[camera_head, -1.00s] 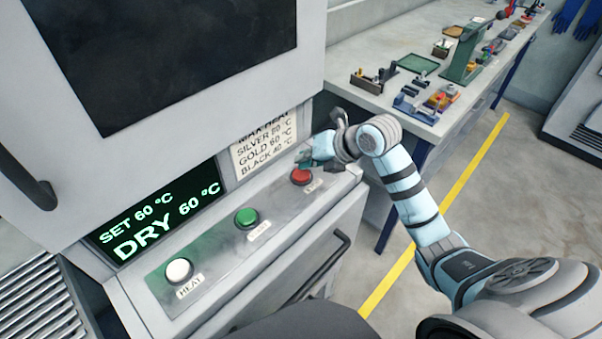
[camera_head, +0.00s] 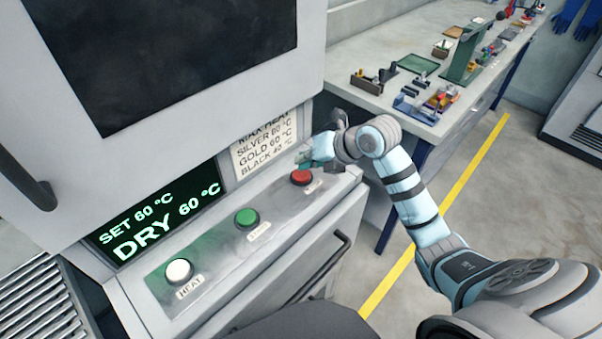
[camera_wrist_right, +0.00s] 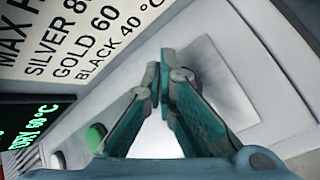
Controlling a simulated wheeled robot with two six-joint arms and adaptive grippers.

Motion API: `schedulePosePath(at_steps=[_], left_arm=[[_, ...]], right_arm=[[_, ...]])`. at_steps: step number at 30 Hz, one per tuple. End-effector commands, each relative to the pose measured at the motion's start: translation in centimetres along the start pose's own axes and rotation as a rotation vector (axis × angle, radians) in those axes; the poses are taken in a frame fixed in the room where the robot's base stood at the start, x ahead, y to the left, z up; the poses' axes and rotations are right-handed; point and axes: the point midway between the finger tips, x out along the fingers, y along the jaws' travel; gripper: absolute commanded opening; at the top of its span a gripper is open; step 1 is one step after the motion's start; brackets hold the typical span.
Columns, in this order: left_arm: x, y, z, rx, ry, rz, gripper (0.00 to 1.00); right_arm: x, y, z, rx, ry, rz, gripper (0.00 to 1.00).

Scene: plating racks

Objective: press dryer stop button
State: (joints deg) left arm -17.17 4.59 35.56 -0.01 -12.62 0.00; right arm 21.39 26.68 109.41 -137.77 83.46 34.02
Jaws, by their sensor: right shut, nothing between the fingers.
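The red button (camera_head: 301,177), its label partly readable, sits at the right end of the dryer's sloped control panel (camera_head: 213,248). My right gripper (camera_head: 304,160) is shut and empty, its fingertips just above and behind the red button in the head view; I cannot tell whether they touch it. In the right wrist view the shut fingers (camera_wrist_right: 163,82) hide the red button. The green start button (camera_head: 247,218) is mid-panel and the white heat button (camera_head: 179,271) is at the left. The display (camera_head: 158,213) reads SET 60 °C, DRY 60 °C. My left gripper is not in view.
A temperature notice (camera_head: 265,143) is on the dryer face behind the panel. A door handle (camera_head: 318,268) sticks out below the panel. A grey workbench (camera_head: 375,98) with small tools and trays stands at the back right.

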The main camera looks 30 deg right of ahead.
Motion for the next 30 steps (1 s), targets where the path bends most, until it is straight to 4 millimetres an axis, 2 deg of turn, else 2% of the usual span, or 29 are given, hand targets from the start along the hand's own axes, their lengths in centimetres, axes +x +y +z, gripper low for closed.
schedulePosePath(at_steps=[30], left_arm=[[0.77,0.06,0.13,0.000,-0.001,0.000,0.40]], right_arm=[[0.92,-0.67,-0.68,0.000,0.000,0.000,0.00]])
